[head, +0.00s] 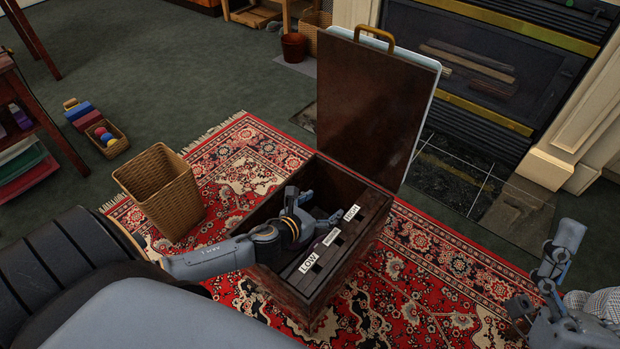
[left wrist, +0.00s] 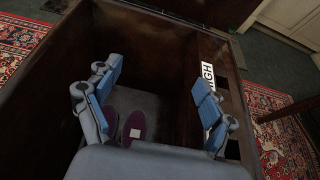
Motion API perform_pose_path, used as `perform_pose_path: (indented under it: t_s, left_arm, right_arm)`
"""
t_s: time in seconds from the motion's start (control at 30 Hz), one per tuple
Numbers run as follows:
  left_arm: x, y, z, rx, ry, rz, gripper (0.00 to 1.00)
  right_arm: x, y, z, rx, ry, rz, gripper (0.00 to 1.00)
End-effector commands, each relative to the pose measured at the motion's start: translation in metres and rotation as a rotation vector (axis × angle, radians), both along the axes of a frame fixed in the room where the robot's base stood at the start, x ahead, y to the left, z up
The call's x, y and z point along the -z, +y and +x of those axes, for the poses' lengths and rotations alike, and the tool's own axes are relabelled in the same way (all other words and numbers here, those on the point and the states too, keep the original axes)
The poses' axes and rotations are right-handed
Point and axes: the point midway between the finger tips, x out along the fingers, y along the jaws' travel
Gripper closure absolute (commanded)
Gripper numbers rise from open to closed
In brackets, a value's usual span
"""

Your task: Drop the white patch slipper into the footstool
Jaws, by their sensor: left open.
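The footstool (head: 345,277) is a dark wooden box in the middle of the head view, its lid (head: 372,110) standing open. My left gripper (head: 318,208) reaches down inside it, fingers apart and empty. In the left wrist view, two dark purple slippers lie side by side on the box floor, below and between the open fingers (left wrist: 155,82). The right-hand one, the white patch slipper (left wrist: 137,121), bears a pale square patch; its near end is hidden by my gripper. My right gripper (head: 545,285) is at the right edge of the head view; its opening is unclear.
A slotted strip labelled LOW (head: 309,262) and HIGH (head: 352,212) runs along the box's right inner side. A wicker basket (head: 160,190) stands left on the red patterned rug (head: 435,265). A fireplace (head: 470,75) is behind the lid. A checked item (head: 604,303) is beside my right gripper.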

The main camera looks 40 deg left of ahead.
Motion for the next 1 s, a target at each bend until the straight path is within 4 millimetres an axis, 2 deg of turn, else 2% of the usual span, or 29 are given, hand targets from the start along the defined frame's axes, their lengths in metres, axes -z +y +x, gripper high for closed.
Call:
perform_pose_path:
  t_s: [0.3, 0.5, 0.7, 1.0]
  left_arm:
    - [-0.023, 0.004, -0.060, 0.003, 0.003, 0.001, 0.18]
    - [-0.035, 0.006, -0.087, 0.001, 0.003, 0.001, 0.18]
    - [-0.041, 0.007, -0.099, 0.000, 0.001, 0.000, 0.18]
    - [-0.042, 0.007, -0.100, 0.001, -0.001, 0.000, 0.18]
  right_arm:
    - [0.000, 0.000, 0.000, 0.000, 0.000, 0.000, 0.07]
    - [0.000, 0.000, 0.000, 0.000, 0.000, 0.000, 0.07]
    - [0.000, 0.000, 0.000, 0.000, 0.000, 0.000, 0.07]
    - [0.000, 0.000, 0.000, 0.000, 0.000, 0.000, 0.07]
